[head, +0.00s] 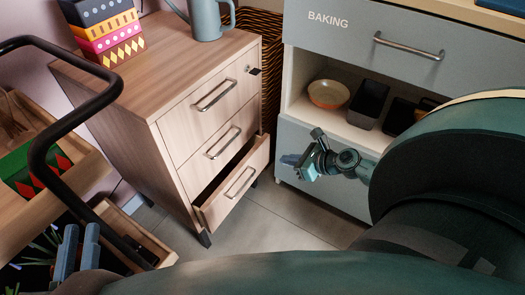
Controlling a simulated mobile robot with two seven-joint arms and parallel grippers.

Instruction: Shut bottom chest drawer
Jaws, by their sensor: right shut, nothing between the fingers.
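The wooden chest (125,105) stands left of centre and has three drawers. Its bottom drawer (225,195) is pulled partly out, with a dark gap above its front and a metal bar handle (240,182). The two drawers above it are shut. My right gripper (291,161) is shut and empty, to the right of the bottom drawer's front and apart from it, in front of the grey cabinet. My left gripper (77,252) is at the lower left by the trolley, with its two fingers apart; its lower part is hidden by my arm.
A grey cabinet (345,45) marked BAKING stands on the right, with a bowl (328,93) and dark tins on its open shelf. A trolley with a black handle (40,150) fills the left. Tiled floor (275,215) is clear before the drawer. A grey-blue jug (205,18) and patterned boxes (105,35) stand on the chest.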

